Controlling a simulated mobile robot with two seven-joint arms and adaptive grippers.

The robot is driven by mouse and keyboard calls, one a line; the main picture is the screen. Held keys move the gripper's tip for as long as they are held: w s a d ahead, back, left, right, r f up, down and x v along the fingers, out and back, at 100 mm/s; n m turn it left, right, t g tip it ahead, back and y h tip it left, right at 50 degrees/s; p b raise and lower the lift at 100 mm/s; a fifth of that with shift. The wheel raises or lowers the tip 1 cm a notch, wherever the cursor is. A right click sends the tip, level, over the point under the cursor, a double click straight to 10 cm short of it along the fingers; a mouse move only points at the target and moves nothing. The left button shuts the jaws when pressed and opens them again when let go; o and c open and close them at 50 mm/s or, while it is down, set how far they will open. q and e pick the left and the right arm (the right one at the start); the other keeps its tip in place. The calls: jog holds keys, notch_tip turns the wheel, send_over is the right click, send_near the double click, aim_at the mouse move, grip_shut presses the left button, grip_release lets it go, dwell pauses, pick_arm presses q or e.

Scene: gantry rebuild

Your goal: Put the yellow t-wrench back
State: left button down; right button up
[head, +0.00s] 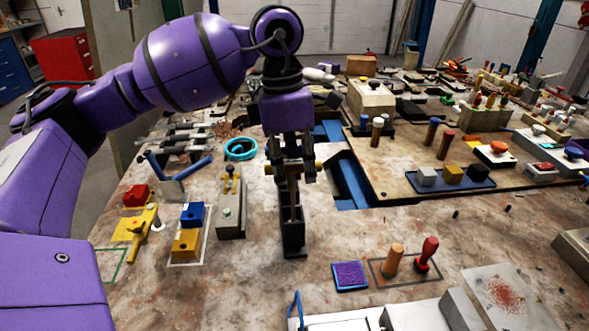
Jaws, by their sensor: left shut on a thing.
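The yellow t-wrench (293,200) is upright in my left gripper (293,172). Its crossbar lies level between the fingers, with a yellow end showing on each side. Its shaft points down at a tall, narrow black holder (294,243) standing on the bench. The lower shaft shows against the holder's opening; I cannot tell how deep it sits or whether it touches the bottom. My left gripper is shut on the wrench, directly above the holder. The fingers partly hide the crossbar. My right gripper is not in view.
Left of the holder are a grey block with a yellow fitting (230,210), blue and yellow blocks (187,241), and a yellow clamp-like tool (138,222). A purple pad (350,275) and wooden and red handles (393,259) stand front right. Blue-edged recesses lie behind right.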

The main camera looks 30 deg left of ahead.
pick_arm(q)
jog(key=shift+f+b, duration=0.55)
jog(key=shift+f, duration=0.55)
dwell(0.6)
jog(key=c, duration=1.6)
grip_release()
jog(key=r, duration=0.4)
jog(key=a+r, duration=0.1)
jog(key=r, duration=0.7)
jog(key=shift+s+a, duration=0.1)
jog(key=shift+a, duration=0.15)
jog(key=shift+d+f, duration=0.1)
